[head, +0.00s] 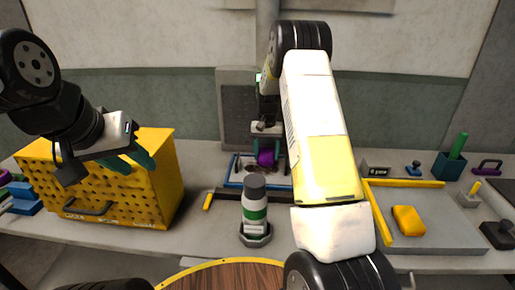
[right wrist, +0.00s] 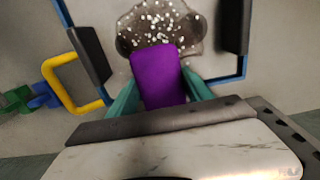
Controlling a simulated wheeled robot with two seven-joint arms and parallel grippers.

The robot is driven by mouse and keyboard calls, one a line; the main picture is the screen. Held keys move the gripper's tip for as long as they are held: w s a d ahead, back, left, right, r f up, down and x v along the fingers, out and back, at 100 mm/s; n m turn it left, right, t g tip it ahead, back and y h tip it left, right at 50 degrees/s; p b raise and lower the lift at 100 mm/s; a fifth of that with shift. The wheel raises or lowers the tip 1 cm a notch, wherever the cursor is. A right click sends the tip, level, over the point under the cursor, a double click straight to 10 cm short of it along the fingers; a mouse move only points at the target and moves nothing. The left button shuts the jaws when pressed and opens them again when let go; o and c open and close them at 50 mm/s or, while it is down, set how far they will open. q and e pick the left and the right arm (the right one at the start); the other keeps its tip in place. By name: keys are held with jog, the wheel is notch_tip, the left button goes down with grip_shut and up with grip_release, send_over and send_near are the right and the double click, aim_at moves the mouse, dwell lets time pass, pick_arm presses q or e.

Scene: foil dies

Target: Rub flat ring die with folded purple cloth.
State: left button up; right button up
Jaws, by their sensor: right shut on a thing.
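The folded purple cloth (head: 266,158) is between the teal fingers of my right gripper (head: 267,150), which is shut on it. In the right wrist view the purple cloth (right wrist: 158,75) sticks out past the fingertips of the gripper (right wrist: 161,92). Its far end overlaps a dark, flat piece with white specks (right wrist: 160,22), apparently the ring die; the cloth hides part of it. I cannot tell whether they touch. My left gripper (head: 133,161) is empty and looks open, above the front of the yellow perforated box.
A blue frame (head: 261,186) surrounds the work spot. A white-green bottle (head: 255,212) stands in front of it. The yellow perforated box (head: 120,200) is at left. At right, a grey tray (head: 440,232) holds a yellow block (head: 408,220). A yellow handle (right wrist: 62,88) shows in the wrist view.

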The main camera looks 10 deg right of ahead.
aim_at(259, 158)
jog(key=shift+s+a, duration=0.35)
jog(key=shift+s, duration=0.9)
jog(key=shift+s+a, duration=0.35)
jog(key=shift+s, duration=0.9)
jog(key=shift+s+a, duration=0.35)
jog(key=shift+s, duration=0.9)
